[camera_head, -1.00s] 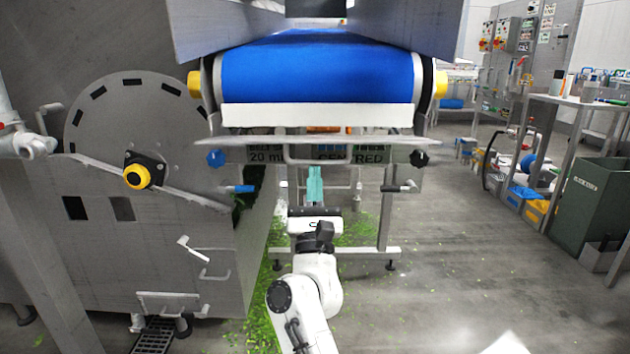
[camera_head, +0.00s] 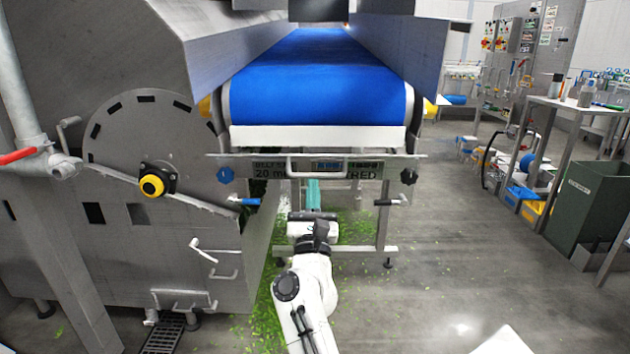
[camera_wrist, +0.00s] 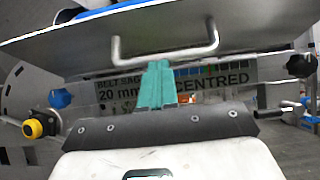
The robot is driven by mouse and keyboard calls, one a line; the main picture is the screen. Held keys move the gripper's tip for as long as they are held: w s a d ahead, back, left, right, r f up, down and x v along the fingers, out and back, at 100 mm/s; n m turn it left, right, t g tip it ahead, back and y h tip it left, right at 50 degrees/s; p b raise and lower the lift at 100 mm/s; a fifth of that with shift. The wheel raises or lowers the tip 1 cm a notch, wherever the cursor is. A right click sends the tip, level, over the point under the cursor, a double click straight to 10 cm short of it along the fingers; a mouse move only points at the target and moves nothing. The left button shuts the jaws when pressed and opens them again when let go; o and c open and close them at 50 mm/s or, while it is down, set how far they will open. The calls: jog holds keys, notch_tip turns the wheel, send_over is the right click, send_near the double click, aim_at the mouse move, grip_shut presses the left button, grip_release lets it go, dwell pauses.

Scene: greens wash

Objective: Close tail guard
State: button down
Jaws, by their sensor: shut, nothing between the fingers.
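The tail guard (camera_head: 240,159) is a grey sheet-metal flap across the conveyor's near end, below the blue belt (camera_head: 318,85). It projects outward, with the label panel visible beneath it. Its U-shaped handle (camera_head: 291,168) hangs at the front. In the wrist view the guard (camera_wrist: 85,45) spans the top and the handle (camera_wrist: 165,56) is above my fingertips. My gripper (camera_head: 313,190) has teal fingers, shut and empty, pointing at the conveyor below the guard. In the wrist view the fingers (camera_wrist: 156,82) overlap the handle's lower bar; contact is unclear.
Dark knobs (camera_head: 409,176) and blue knobs (camera_head: 225,175) flank the label panel, with a lever (camera_head: 392,201) at right. A grey drum machine (camera_head: 150,165) stands close at left. Green scraps (camera_head: 262,315) litter the floor. Open floor lies right, before a green bin (camera_head: 590,205).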

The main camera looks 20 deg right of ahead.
notch_tip(320, 180, up, 7)
jog(key=g+y+p, duration=0.1)
jog(key=g+p, duration=0.4)
jog(key=p, duration=2.3)
jog(key=shift+s+f+g+y+p, duration=0.2)
jog(key=shift+g+y+p, duration=0.1)
jog(key=shift+y+p, duration=0.1)
jog(key=shift+w+r+g+p, duration=0.15)
jog(key=shift+r+g+p, duration=0.2)
jog(key=shift+p, duration=0.9)
jog(key=shift+w+r+p, duration=0.15)
jog(key=shift+r+p, duration=0.15)
jog(key=shift+p, duration=0.6)
jog(key=shift+w+d+r+p, duration=0.1)
jog(key=shift+r+p, duration=0.25)
jog(key=shift+p, duration=0.05)
jog(key=shift+w+d+r+p, duration=0.1)
jog(key=shift+w+r+p, duration=0.1)
jog(key=shift+r+p, duration=0.15)
jog(key=shift+w+r+p, duration=0.2)
jog(key=shift+r, duration=0.25)
jog(key=shift+w+d+r, duration=0.2)
jog(key=shift+w+r, duration=0.5)
jog(key=shift+r, duration=0.05)
jog(key=shift+w+d+r, duration=0.2)
jog(key=shift+w+r, duration=0.45)
jog(key=shift+r, duration=0.05)
